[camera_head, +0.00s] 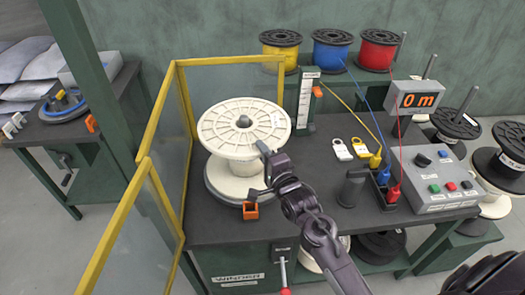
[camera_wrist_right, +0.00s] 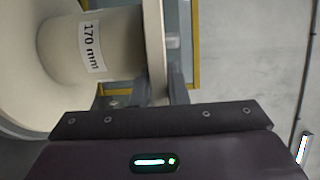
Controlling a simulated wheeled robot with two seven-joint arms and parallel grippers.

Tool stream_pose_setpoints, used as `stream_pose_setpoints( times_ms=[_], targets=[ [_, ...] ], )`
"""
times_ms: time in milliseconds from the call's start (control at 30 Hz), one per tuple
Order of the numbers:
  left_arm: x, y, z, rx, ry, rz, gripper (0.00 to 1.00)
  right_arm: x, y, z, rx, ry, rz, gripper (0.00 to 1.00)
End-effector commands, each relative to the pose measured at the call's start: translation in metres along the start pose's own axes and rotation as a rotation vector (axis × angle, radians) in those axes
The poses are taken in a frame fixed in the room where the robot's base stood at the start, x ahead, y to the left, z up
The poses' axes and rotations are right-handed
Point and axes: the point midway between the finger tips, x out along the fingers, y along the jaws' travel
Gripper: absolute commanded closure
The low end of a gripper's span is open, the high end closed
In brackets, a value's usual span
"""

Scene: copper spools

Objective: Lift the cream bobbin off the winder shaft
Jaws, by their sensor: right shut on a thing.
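The cream bobbin (camera_head: 217,128) stands upright at the winder, its ribbed top flange facing up. The dark tip of the winder shaft (camera_head: 244,121) shows in the middle of that flange. The lower flange is partly hidden, and I cannot tell whether there is a gap under it. My right gripper (camera_head: 264,152) is shut on the near right edge of the top flange. In the right wrist view the flange edge (camera_wrist_right: 154,45) runs between the fingers, and the bobbin's core (camera_wrist_right: 62,45) carries a "170 mm" label. My left gripper is not in view.
Yellow-framed guard panels (camera_head: 154,125) stand close left of the bobbin. An orange block (camera_head: 250,211) is at its front. Yellow, blue and red spools (camera_head: 332,37) stand at the back. A control box (camera_head: 432,180) and display (camera_head: 414,100) are on the right.

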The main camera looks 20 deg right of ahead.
Motion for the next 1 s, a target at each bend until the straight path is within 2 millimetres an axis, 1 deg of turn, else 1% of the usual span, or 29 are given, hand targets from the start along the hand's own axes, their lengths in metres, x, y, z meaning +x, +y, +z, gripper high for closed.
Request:
stream_pose_setpoints(
  times_ms=[67,100,200,367,1000],
  targets=[
    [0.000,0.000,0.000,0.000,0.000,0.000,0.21,0.000,0.001,0.000,0.000,0.000,0.002,1.00],
    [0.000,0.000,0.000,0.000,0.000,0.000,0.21,0.001,-0.004,0.000,0.000,0.000,-0.010,1.00],
    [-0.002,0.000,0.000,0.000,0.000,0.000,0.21,0.001,-0.005,0.000,0.000,0.000,-0.010,1.00],
    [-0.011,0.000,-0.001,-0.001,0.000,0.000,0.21,0.001,-0.015,0.000,0.000,0.000,-0.010,1.00],
    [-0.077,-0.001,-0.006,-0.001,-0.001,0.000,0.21,0.001,-0.084,0.000,0.000,0.000,-0.012,1.00]
  ],
)
